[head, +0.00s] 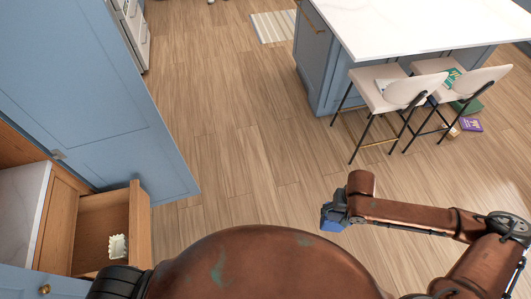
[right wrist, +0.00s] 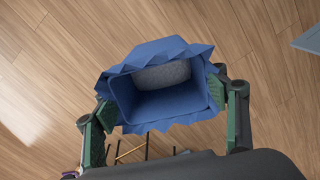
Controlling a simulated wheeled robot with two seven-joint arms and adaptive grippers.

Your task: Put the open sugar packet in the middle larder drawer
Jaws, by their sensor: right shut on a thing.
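The open sugar packet (head: 331,225) is blue and hangs in my right gripper (head: 337,213), out over the floor at the right of the head view. In the right wrist view the packet (right wrist: 160,105) has a jagged, open top facing the camera, with pale grainy sugar (right wrist: 163,74) inside. The two fingers press on its opposite sides. A wooden larder drawer (head: 141,225) stands pulled out at the lower left of the head view, well apart from the packet. I cannot tell which drawer of the larder it is. My left gripper is not seen.
A white ridged item (head: 118,246) sits inside the drawer. A large blue larder door (head: 100,130) stands open beside it. A kitchen island (head: 410,25) with two stools (head: 400,92) is at the upper right, with several things near the stools. The middle floor is clear.

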